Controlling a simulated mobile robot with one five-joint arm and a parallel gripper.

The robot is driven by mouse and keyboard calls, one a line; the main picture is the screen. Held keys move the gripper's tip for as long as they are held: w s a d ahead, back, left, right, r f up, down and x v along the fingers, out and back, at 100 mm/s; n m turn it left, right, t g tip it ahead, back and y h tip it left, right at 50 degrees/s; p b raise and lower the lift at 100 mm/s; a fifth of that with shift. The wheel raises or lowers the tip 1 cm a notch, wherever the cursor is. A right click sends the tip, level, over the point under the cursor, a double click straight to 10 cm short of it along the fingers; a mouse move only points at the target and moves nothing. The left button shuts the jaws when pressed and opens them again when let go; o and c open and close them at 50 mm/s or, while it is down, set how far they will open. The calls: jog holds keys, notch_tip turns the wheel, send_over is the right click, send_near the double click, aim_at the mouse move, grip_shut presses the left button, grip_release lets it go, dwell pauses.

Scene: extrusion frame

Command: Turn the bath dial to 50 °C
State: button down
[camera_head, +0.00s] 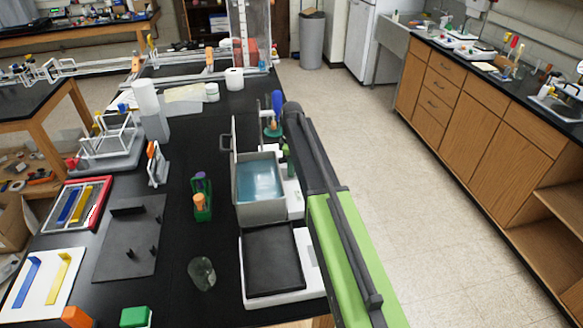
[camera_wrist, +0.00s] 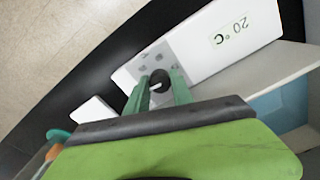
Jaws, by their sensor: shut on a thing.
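The water bath (camera_head: 245,211) is a grey box with blue water inside, standing on the black bench in the head view. Its white front panel (camera_wrist: 208,48) fills the upper part of the wrist view. The display on it reads 20 °C (camera_wrist: 233,34), upside down in that view. The round black dial (camera_wrist: 159,75) has a white mark and sits on a grey patch with small printed marks. My gripper (camera_wrist: 157,88) has its two green fingers on either side of the dial and is shut on it.
A black-topped white device (camera_head: 271,262) stands in front of the bath. A green holder (camera_head: 203,211) and a glass piece (camera_head: 201,272) lie to its left. A blue-topped item (camera_head: 276,101) stands behind the bath. Open floor (camera_head: 440,190) lies to the right.

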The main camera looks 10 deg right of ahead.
jog(key=m, duration=1.1)
jog(key=shift+m, duration=0.3)
jog(key=m, duration=1)
jog(key=shift+m, duration=0.4)
jog(key=c, duration=1.1)
grip_release()
